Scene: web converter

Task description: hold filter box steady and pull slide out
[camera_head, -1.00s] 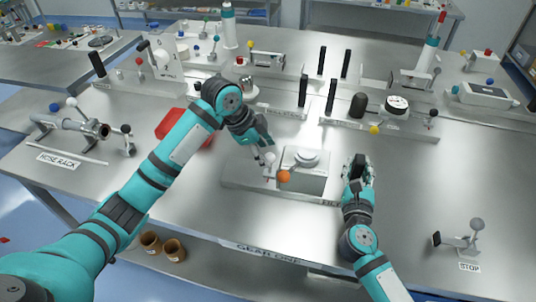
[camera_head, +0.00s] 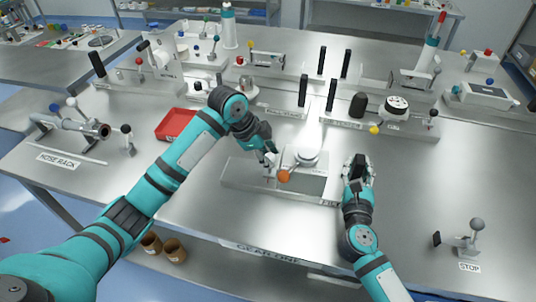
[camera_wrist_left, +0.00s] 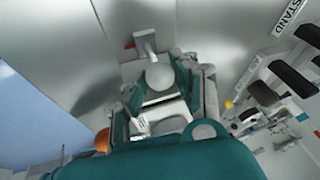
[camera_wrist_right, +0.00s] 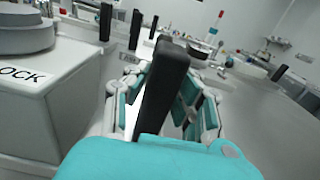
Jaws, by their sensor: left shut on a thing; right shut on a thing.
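The filter box (camera_head: 316,183), a grey metal block with a round lid (camera_head: 307,156), stands on a base plate in the middle of the table. An orange ball (camera_head: 284,176) is at its front left. My left gripper (camera_head: 268,158) is at the box's left side, shut on part of it; its fingers hide the exact contact. In the left wrist view a pale metal part lies between those fingers, with a pale round knob (camera_wrist_left: 159,75) beyond. My right gripper (camera_head: 357,170) is right of the box, shut on an upright black handle (camera_wrist_right: 165,90).
A red tray (camera_head: 175,124) lies at the left, behind my left arm. Fixtures with black posts (camera_head: 331,95) stand behind the box. A stop fixture (camera_head: 461,243) is at the front right.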

